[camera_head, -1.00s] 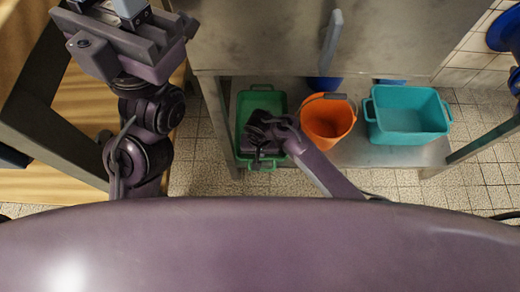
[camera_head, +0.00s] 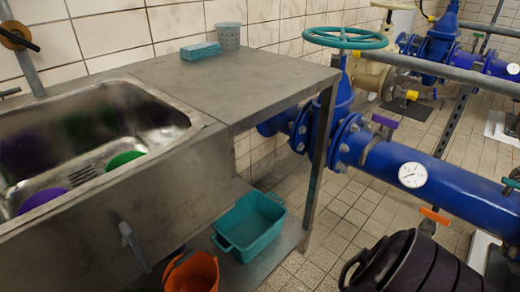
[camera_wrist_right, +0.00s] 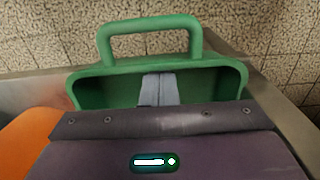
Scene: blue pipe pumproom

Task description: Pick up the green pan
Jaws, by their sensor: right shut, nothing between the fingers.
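In the right wrist view a green pan (camera_wrist_right: 90,88) with a raised loop handle on its far end lies under my right gripper (camera_wrist_right: 158,76). The two grey fingers are together and empty, in front of the pan's inside and short of the handle. I cannot tell whether they touch it. The near part of the pan is hidden by the gripper body. A green round object (camera_head: 124,160), only partly visible, lies in the sink in the head view.
A metal sink (camera_head: 165,105) and counter (camera_head: 250,82) stand above a lower shelf. An orange bucket (camera_head: 192,272) and a teal tub (camera_head: 250,225) stand on that shelf; orange also shows beside the pan in the wrist view. Blue pipes (camera_head: 440,185) run at the right.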

